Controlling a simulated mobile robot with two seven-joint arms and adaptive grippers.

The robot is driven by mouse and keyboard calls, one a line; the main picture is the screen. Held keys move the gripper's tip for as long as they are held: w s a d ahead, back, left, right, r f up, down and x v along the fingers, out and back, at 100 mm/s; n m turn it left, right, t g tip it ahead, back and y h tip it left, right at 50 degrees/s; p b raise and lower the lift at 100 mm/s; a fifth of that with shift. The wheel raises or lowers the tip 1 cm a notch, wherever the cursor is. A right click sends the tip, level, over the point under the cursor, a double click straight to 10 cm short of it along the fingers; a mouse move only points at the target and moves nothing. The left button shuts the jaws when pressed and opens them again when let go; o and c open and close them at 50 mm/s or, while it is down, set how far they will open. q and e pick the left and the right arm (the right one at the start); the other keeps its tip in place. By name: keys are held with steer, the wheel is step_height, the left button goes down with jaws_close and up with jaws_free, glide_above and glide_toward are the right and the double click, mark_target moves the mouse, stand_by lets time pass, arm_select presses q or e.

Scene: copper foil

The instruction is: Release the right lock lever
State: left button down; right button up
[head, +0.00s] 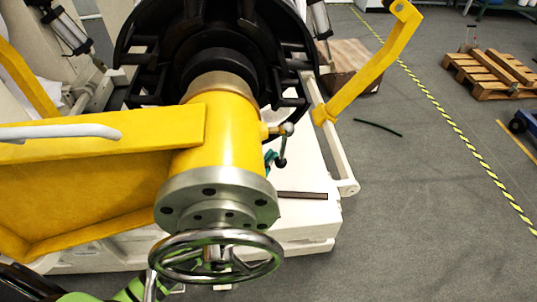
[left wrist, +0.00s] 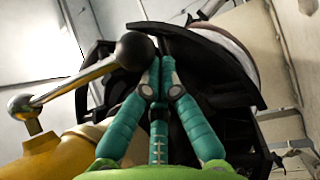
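The lock lever (head: 283,144) is a short metal rod on the right side of the yellow cylinder (head: 224,135). Its dark ball knob (head: 281,162) hangs at the lower end. In the left wrist view the lever (left wrist: 75,83) runs from a yellow mount to the dark ball knob (left wrist: 135,50). My left gripper (left wrist: 160,65) has teal fingers drawn together, with the tips close beside the knob; nothing shows between them. I cannot tell whether they touch the knob. In the head view only a bit of my left gripper (head: 269,157) shows behind the cylinder. My right gripper is out of view.
A chrome handwheel (head: 216,256) and grey flange (head: 216,200) stand in front of the cylinder. A wide yellow arm (head: 90,165) extends left. Behind is a large black chuck (head: 150,50). Open floor lies to the right, with a wooden pallet (head: 495,72) farther off.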

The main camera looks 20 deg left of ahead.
arm_select(q)
steer(key=s+d+n+g+p, duration=0.1)
steer(key=s+d+p, duration=0.3)
steer(key=s+p, duration=0.5)
steer(key=shift+s+n+g+y, duration=0.15)
steer(key=shift+n+g+y, duration=0.15)
steer(key=shift+n+g, duration=0.1)
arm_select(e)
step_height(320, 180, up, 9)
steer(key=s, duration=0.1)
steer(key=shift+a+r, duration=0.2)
arm_select(q)
steer(key=shift+d, duration=0.1)
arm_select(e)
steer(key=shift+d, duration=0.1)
arm_select(q)
steer(key=v, duration=1.2)
